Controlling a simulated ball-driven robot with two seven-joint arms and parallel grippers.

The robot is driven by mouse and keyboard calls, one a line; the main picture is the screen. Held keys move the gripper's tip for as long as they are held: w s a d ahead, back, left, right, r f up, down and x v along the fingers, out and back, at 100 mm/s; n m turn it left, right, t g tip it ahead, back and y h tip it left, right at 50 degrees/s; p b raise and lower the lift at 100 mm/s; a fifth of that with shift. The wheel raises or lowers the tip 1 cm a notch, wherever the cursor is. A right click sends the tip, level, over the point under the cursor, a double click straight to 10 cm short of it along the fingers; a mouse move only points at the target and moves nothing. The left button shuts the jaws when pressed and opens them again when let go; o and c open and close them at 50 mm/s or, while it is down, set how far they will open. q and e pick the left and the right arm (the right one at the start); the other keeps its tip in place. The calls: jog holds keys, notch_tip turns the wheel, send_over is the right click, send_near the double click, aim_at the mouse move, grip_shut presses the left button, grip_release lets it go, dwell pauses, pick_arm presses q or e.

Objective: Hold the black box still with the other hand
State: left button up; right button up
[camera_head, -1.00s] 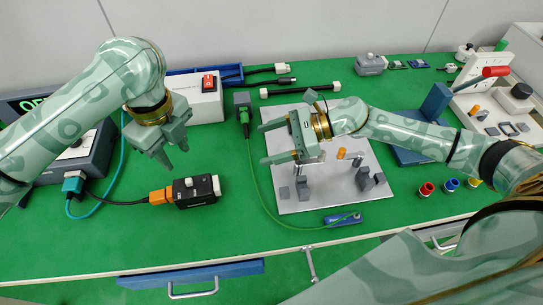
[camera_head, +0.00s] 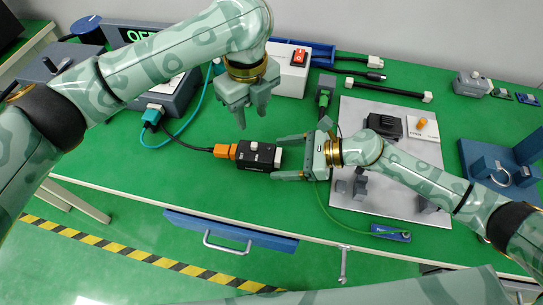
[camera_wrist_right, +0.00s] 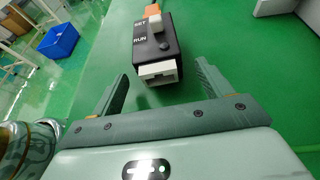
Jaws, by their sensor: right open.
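The black box (camera_head: 256,155) lies on the green table, with an orange plug (camera_head: 225,151) at its left end and a white end piece at its right. In the right wrist view the black box (camera_wrist_right: 156,42) shows a white switch on top, SET and RUN marks, and its white socket end (camera_wrist_right: 158,73) facing me. My right gripper (camera_head: 276,158) is open, its fingers spread to either side of that white end, with gaps on both sides. My left gripper (camera_head: 251,121) points down above and behind the box, its fingers apart and empty.
A grey plate (camera_head: 385,212) with fixtures lies right of the box, partly under my right arm. A white box with a red switch (camera_head: 291,70) stands behind. The table's front edge is close below the box.

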aim_at(271, 159)
jog(key=shift+x, duration=1.9)
jog(key=c, duration=1.1)
jog(key=shift+c, duration=0.2)
